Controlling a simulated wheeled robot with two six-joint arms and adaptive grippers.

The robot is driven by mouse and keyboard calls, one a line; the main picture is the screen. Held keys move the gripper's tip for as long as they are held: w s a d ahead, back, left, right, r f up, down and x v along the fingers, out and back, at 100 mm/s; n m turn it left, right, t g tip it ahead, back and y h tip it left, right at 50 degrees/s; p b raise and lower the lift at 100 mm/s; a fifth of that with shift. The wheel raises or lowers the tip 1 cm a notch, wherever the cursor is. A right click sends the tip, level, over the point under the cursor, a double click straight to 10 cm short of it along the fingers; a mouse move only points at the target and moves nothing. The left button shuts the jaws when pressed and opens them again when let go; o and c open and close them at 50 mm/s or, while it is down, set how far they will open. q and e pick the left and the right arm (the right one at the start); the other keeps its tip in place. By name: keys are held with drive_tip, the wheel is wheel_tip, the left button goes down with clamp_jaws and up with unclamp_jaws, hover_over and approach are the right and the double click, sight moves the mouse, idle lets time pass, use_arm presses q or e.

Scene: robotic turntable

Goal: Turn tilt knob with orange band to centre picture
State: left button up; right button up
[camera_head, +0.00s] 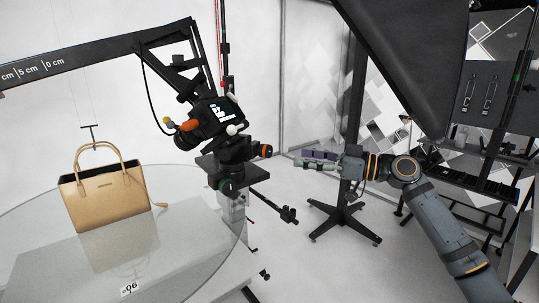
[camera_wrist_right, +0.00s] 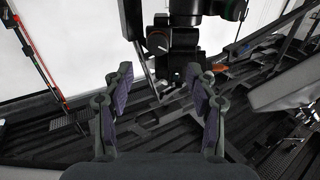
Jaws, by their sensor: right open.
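The tilt knob with the orange band (camera_head: 266,151) sticks out to the right from the black camera head in the head view. In the right wrist view the knob (camera_wrist_right: 158,45) shows end-on as a dark round face with an orange rim and a pale line, beyond and above the fingertips. My right gripper (camera_head: 300,158) is open and empty, to the right of the knob and apart from it. Its two padded fingers (camera_wrist_right: 160,80) are spread in the wrist view. My left gripper is not in view.
A boom (camera_head: 85,58) comes in from the upper left. A thin black handle (camera_head: 270,207) juts out below the knob. A stand base (camera_head: 344,222) is on the floor.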

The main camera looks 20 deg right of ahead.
sight(271, 153)
drive_tip(key=p+x, duration=0.6)
drive_tip(key=x, duration=0.3)
drive_tip(key=shift+w+r, duration=0.15)
drive_tip(key=shift+r, duration=0.05)
drive_tip(key=shift+w+a+f+p, duration=0.25)
drive_tip(key=shift+w+a+p, duration=0.05)
drive_tip(key=shift+w+a, duration=0.1)
drive_tip(key=c, duration=1.2)
